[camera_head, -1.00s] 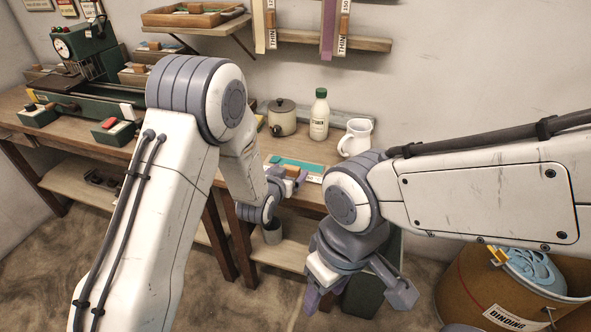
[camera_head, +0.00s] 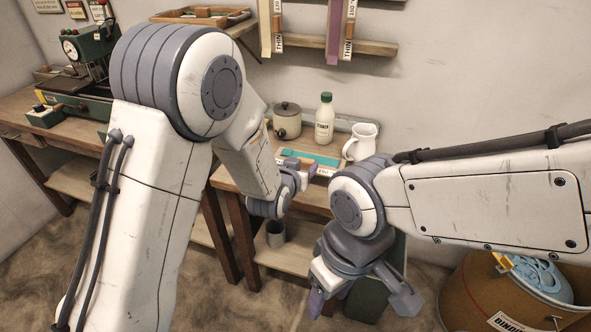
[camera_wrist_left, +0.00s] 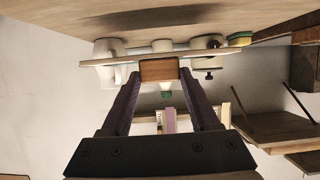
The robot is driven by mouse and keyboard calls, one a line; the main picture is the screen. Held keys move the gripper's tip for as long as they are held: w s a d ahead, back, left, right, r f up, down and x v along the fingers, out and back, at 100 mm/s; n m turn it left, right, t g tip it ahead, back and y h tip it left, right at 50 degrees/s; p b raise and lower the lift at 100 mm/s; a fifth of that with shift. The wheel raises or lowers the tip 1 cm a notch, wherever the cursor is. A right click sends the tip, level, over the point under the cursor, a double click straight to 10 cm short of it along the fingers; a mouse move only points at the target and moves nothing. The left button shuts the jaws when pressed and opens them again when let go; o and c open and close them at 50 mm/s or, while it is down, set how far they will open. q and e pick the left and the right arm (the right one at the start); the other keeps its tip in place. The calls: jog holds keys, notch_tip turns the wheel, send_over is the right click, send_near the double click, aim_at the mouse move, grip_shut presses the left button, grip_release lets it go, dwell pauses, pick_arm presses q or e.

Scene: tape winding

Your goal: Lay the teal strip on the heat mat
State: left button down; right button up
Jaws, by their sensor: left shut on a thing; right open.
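The teal strip (camera_head: 312,157) shows above the wooden bench, behind my left gripper, with white labelled edging beside it. My left gripper (camera_head: 300,165) is shut on a small brown wooden block (camera_wrist_left: 159,70) at the strip; the block is between the finger ends in the left wrist view. A long thin pale bar (camera_wrist_left: 110,63) crosses just behind the block there; I cannot tell if it is the strip seen edge-on. My right gripper (camera_head: 360,299) hangs open and empty in front of the bench. I cannot clearly make out the heat mat.
A lidded pot (camera_head: 287,122), a green-capped bottle (camera_head: 324,120) and a white jug (camera_head: 360,142) stand at the bench's back. Tan (camera_head: 264,22) and purple (camera_head: 334,30) strips hang above. A brown bin (camera_head: 470,290) stands at the lower right.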

pick_arm(q)
jog(key=s+d+r, duration=0.5)
jog(key=s, duration=0.1)
jog(key=w+a+r+n+y+p, duration=0.1)
jog(key=a+p, duration=0.4)
jog(key=a, duration=0.7)
jog(key=w+a+r+n+y+p, duration=0.2)
jog(key=a+p, duration=0.3)
jog(key=a, duration=0.8)
jog(key=shift+r+n+t+y+p, duration=0.25)
jog(key=shift+n+t+y+p, duration=0.1)
jog(key=shift+y, duration=0.25)
jog(key=shift+d, duration=0.15)
